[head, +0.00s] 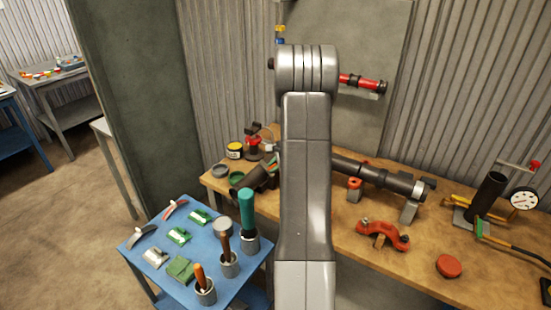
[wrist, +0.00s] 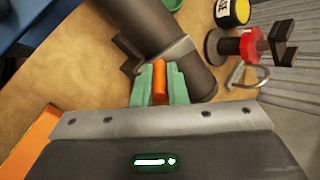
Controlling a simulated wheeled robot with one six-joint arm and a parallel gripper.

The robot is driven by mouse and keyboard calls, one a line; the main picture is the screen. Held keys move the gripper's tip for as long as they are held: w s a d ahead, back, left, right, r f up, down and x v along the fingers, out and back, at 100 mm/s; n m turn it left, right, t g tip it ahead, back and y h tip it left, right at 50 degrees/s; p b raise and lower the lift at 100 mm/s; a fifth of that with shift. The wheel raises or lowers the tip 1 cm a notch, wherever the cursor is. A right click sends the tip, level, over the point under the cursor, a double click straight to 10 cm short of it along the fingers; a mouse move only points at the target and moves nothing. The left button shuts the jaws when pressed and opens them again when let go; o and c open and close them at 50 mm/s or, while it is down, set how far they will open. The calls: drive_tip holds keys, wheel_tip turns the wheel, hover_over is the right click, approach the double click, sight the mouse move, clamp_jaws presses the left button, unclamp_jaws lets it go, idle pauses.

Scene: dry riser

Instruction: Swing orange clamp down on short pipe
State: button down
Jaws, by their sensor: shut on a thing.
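The short pipe (wrist: 178,45) is a dark cylinder lying on the wooden bench, with a grey metal piece (wrist: 165,53) against its side in the wrist view. In the head view the short pipe (head: 258,178) shows just left of my arm. The orange clamp (wrist: 160,80) shows only as a narrow upright orange bar between my green fingertips. My gripper (wrist: 158,84) is shut on this bar, close beside the pipe. In the head view my arm hides most of the clamp and gripper. I cannot tell how far the clamp is swung.
A red valve-like fitting (wrist: 245,45) and a yellow tin (wrist: 232,12) stand near the pipe. A long dark pipe (head: 385,178) and an orange-red coupling (head: 384,235) lie right on the bench. A blue table (head: 137,240) with tools stands front left. The corrugated wall is close behind.

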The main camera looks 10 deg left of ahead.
drive_tip(key=shift+w+a+r+g+h+p, duration=0.15)
drive_tip(key=shift+a+g+h+p, duration=0.15)
drive_tip(key=shift+h, duration=0.3)
drive_tip(key=c, duration=1.7)
unclamp_jaws()
drive_tip(key=b+v, duration=0.3)
drive_tip(key=v, duration=1)
drive_tip(key=shift+r, duration=0.35)
